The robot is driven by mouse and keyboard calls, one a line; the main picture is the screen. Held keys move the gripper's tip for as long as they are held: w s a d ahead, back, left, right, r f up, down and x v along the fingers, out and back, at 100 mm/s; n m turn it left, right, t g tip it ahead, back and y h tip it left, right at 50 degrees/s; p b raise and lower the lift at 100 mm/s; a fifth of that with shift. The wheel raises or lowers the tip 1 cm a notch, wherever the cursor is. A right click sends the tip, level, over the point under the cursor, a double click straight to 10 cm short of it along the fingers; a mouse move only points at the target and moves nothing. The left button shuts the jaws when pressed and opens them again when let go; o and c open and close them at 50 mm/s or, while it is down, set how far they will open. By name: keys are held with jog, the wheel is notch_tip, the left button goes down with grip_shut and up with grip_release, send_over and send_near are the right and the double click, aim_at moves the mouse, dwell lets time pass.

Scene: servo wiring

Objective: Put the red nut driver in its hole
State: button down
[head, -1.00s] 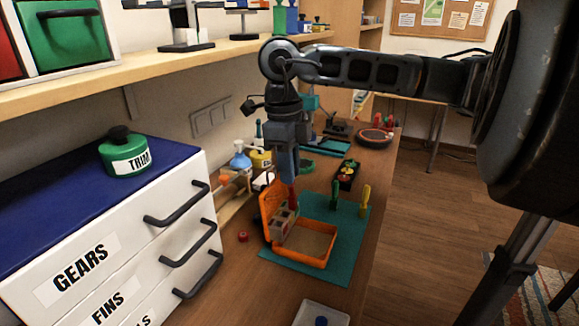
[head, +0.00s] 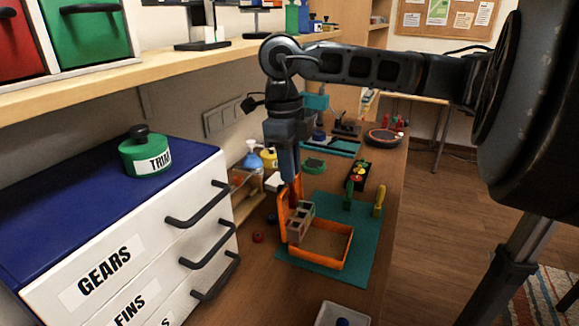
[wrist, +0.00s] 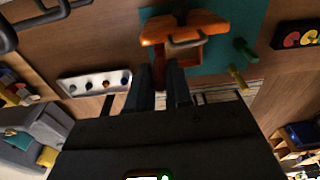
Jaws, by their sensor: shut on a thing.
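My gripper (head: 291,178) points down over the orange case (head: 347,250) and is shut on the red nut driver (head: 294,196). In the wrist view the driver is a dark red strip (wrist: 160,73) between my fingers. The driver hangs upright close to the case's raised orange part and above or beside a pale block with square openings (head: 300,223). I cannot tell whether its lower end touches the block or is in a hole. In the wrist view the orange case (wrist: 190,25) lies just beyond the fingertips.
A teal mat (head: 367,235) lies under the case. Upright green (head: 349,195) and yellow (head: 379,201) drivers stand behind the case. A white drawer unit (head: 130,250) stands at the left. A pale tray (head: 330,315) is in front.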

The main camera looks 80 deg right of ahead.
aim_at(292, 194)
jog(key=f+b, duration=0.4)
jog(key=b, duration=0.1)
jog(key=shift+s+b, duration=0.2)
jog(key=shift+b, duration=0.1)
jog(key=shift+b, duration=1.1)
dwell(1.2)
jog(key=shift+a+f+b, duration=0.1)
jog(key=shift+f+b, duration=0.85)
jog(key=shift+b, duration=0.15)
dwell(0.7)
jog(key=shift+c, duration=2.4)
grip_release()
jog(key=shift+r, duration=0.15)
jog(key=shift+w+r+p, duration=0.15)
jog(key=shift+r+p, duration=0.45)
jog(key=shift+r, duration=1.1)
jog(key=shift+w+r+p, duration=0.1)
jog(key=shift+r+p, duration=0.45)
jog(key=shift+r, duration=1.15)
